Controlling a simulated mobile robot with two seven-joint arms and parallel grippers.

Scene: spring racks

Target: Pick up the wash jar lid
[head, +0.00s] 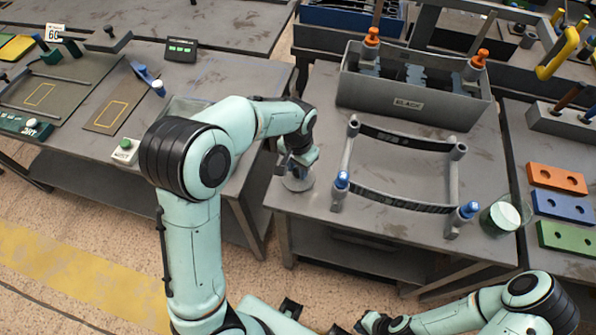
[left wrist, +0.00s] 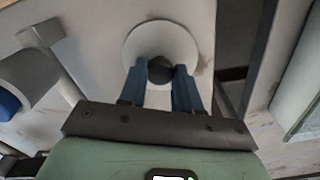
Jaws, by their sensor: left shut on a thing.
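The wash jar lid is a pale round disc with a dark knob. It shows in the head view (head: 297,183) at the left edge of the middle table, and in the left wrist view (left wrist: 160,32). My left gripper (head: 296,170) is over it, its blue fingers (left wrist: 161,82) shut on the dark knob. I cannot tell whether the disc still touches the table. A glass jar with pale contents (head: 500,218) stands at the table's right front corner.
Orange, blue and green blocks (head: 563,208) lie on the right table. A gap separates the left table (head: 215,140) from the middle one.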

